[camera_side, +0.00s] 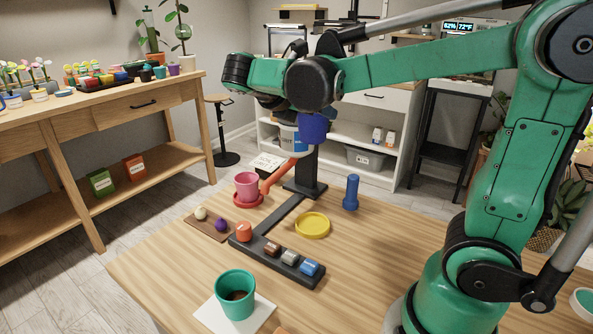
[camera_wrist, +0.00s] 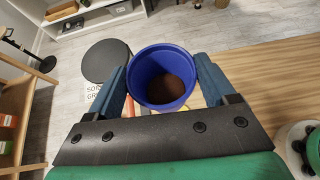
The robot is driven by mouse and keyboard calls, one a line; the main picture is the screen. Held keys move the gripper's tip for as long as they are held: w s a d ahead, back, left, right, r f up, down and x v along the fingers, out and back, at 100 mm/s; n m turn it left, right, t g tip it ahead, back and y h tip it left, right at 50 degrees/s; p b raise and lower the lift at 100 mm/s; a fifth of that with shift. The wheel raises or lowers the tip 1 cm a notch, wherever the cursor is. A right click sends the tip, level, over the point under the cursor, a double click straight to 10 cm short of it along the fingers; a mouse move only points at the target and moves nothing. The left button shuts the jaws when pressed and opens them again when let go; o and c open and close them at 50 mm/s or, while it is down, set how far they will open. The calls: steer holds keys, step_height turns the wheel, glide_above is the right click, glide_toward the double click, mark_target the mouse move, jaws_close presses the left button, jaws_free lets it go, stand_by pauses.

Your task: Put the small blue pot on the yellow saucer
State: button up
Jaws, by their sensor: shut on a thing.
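The small blue pot (camera_wrist: 143,70), with brown soil inside, sits between the two blue fingers of my gripper (camera_wrist: 162,75) in the wrist view. The gripper is shut on it. In the side view the blue pot (camera_side: 314,127) hangs high above the table, below my dark wrist joint, which hides much of the gripper. The yellow saucer (camera_side: 312,225) lies flat and empty on the wooden table, well below the pot. The saucer is not clearly visible in the wrist view.
A pink pot (camera_side: 247,184) stands on a red saucer (camera_side: 262,199) to the left. A dark rack (camera_side: 257,252) holds several small items. A blue upright object (camera_side: 351,192) stands right of the yellow saucer. A green pot (camera_side: 235,293) is in front. The right tabletop is mostly clear.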

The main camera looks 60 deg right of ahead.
steer(key=f, duration=2)
steer(key=shift+s+d, duration=0.2)
steer(key=shift+d, duration=0.05)
steer(key=o, duration=1.3)
steer(key=shift+c, duration=0.2)
steer(key=v, duration=1.2)
steer(key=shift+w+d, duration=0.1)
steer(key=shift+d+r+m+y, duration=0.2)
steer(key=shift+r+m+y, duration=0.2)
steer(key=shift+m+y, duration=0.3)
steer(key=s+a+r+m+t+y, duration=0.1)
steer(key=m+t+y, duration=0.1)
steer(key=m, duration=0.3)
steer(key=s+a+r+m+t+y, duration=0.1)
steer(key=m+t+y, duration=0.2)
steer(key=m+y, duration=0.2)
steer(key=s+a+r+m+t+y, duration=0.1)
steer(key=m+t+y, duration=0.2)
steer(key=m, duration=0.2)
steer(key=shift+a+r+m+y, duration=0.1)
steer(key=shift+a+m+y, duration=0.15)
steer(key=shift+m+y, duration=0.15)
